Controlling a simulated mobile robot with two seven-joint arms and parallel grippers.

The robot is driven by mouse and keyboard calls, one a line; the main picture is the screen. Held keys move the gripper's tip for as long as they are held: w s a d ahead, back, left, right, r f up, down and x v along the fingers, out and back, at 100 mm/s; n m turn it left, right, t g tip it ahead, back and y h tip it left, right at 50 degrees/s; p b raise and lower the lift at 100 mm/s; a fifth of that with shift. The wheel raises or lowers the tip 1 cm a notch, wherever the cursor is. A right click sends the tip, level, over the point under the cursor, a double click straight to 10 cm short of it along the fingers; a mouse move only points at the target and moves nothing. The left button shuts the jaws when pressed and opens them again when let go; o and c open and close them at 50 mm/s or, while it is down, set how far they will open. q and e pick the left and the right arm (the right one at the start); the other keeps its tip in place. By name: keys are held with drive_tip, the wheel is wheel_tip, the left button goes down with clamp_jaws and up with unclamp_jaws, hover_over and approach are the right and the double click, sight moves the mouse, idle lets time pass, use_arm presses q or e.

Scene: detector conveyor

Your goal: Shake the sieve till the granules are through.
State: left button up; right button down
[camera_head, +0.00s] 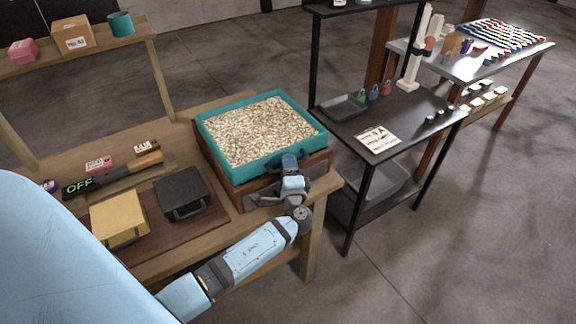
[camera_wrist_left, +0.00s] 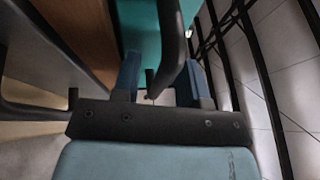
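The sieve (camera_head: 291,158) is a teal rectangular frame full of pale granules (camera_head: 258,131). It sits on a brown wooden box (camera_head: 238,187) at the right end of the wooden table. My left gripper (camera_head: 290,165) is at the sieve's near side. In the left wrist view, the blue fingers of my left gripper (camera_wrist_left: 160,82) stand apart on either side of a dark curved handle (camera_wrist_left: 171,40), with a gap at the left finger. The sieve's teal wall (camera_wrist_left: 138,28) is beyond. The granules hide the mesh. My right gripper is out of view.
A yellow box (camera_head: 118,217) and a dark box (camera_head: 182,192) sit left of the sieve on the table. A black shelf table (camera_head: 405,137) stands close on the right. Floor is clear in front.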

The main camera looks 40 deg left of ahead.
use_arm(q)
drive_tip(key=c, duration=0.7)
clamp_jaws()
drive_tip(key=shift+w+a+f+b, duration=0.1)
drive_tip(key=shift+w+a+b, duration=0.15)
drive_tip(key=shift+a+b, duration=0.3)
drive_tip(key=shift+w+a+f+b, duration=0.1)
drive_tip(key=shift+w+a+b, duration=0.1)
drive_tip(key=shift+a+b, duration=0.3)
drive_tip(key=shift+w+a+r, duration=0.1)
drive_tip(key=shift+w+a, duration=0.05)
drive_tip(key=shift+a, duration=0.2)
drive_tip(key=shift+r, duration=0.1)
drive_tip(key=o, duration=0.7)
unclamp_jaws()
